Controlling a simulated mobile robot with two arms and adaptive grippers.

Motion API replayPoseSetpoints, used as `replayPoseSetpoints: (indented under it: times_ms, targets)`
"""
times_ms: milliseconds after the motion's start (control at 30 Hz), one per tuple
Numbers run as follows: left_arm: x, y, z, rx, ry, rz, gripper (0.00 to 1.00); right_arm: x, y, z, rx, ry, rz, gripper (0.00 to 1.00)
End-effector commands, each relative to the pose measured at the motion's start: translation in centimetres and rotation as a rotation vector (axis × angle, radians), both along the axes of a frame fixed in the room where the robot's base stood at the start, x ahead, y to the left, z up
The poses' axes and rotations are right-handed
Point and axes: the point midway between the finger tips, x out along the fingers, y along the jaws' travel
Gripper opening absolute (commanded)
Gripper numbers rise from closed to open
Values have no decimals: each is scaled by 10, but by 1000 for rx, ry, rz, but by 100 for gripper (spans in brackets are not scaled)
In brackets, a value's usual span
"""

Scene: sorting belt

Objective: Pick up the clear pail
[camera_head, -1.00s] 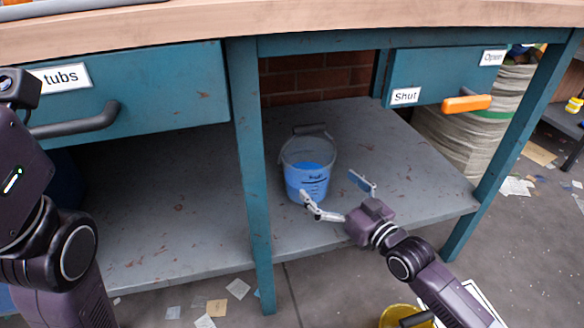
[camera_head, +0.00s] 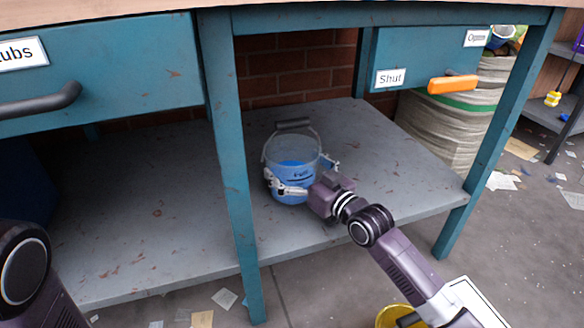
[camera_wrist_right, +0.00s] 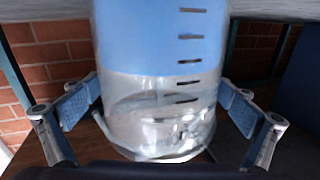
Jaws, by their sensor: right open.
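The clear pail (camera_head: 291,160) stands upright on the grey lower shelf (camera_head: 400,150), with blue contents and a handle raised behind it. In the right wrist view the pail (camera_wrist_right: 160,50) fills the middle, with dark graduation marks and a clear band beside the blue. My right gripper (camera_head: 302,174) is open around the pail, one finger on each side. In the right wrist view the two fingers of the gripper (camera_wrist_right: 155,108) flank the pail with visible gaps. My left gripper is out of view; only part of my left arm shows at the lower left.
A table leg (camera_head: 232,170) stands left of the pail. Above are a drawer labelled Shut with an orange handle (camera_head: 452,84) and a tubs drawer (camera_head: 100,75). A yellow container (camera_head: 392,316) is on the floor. The shelf right of the pail is clear.

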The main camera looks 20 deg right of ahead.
Motion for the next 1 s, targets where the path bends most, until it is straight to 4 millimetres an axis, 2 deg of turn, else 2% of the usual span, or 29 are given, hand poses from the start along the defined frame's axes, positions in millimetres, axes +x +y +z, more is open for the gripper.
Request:
replayPoseSetpoints:
  times_ms: [133,400,467,767,1000]
  targets:
    - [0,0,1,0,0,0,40,0,0,0,0,1,0,98]
    - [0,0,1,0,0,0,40,0,0,0,0,1,0,68]
    - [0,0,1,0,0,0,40,0,0,1,0,-1,0,63]
    - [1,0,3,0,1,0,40,0,0,4,0,-1,0,63]
    - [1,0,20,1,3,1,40,0,0,27,1,-2,0,63]
